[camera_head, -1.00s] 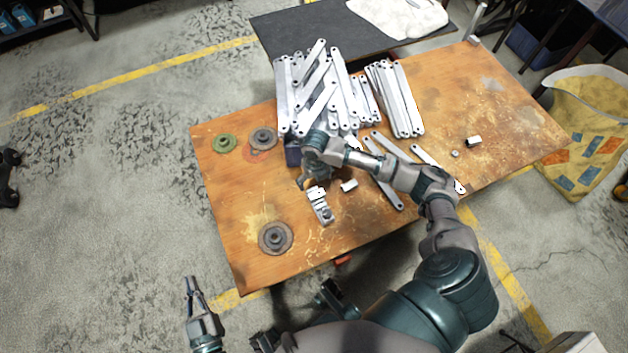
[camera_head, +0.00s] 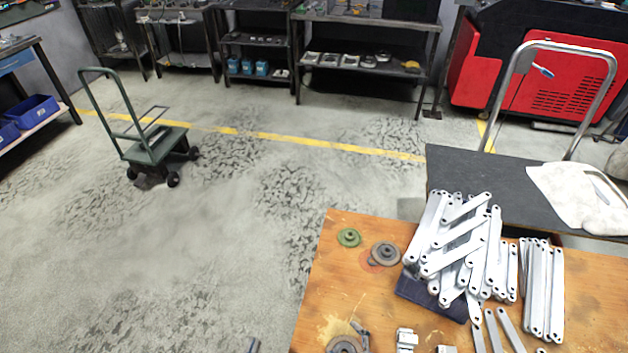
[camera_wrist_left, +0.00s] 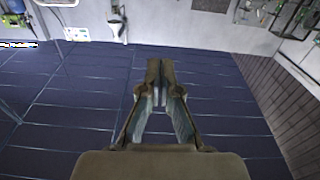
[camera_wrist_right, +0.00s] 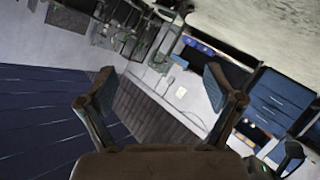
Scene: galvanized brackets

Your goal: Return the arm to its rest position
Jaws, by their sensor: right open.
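My left gripper (camera_wrist_left: 160,82) shows in the left wrist view with its two fingertips together and nothing between them. In the head view only a small tip of it (camera_head: 252,345) shows at the bottom edge, over the floor left of the table. My right gripper (camera_wrist_right: 160,85) is open and empty in the right wrist view, its fingers spread wide with room background behind. In the head view, the right arm is no longer seen over the brackets. Galvanized brackets (camera_head: 460,238) lie piled crosswise on a dark blue bin (camera_head: 418,292) on the wooden table (camera_head: 335,265).
More brackets (camera_head: 541,290) lie in a row to the right. A green flanged part (camera_head: 349,238) and a grey one (camera_head: 386,254) sit near the table's far left corner. A dark cart platform (camera_head: 470,185) stands behind the table. Open floor and a green trolley (camera_head: 155,148) are at left.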

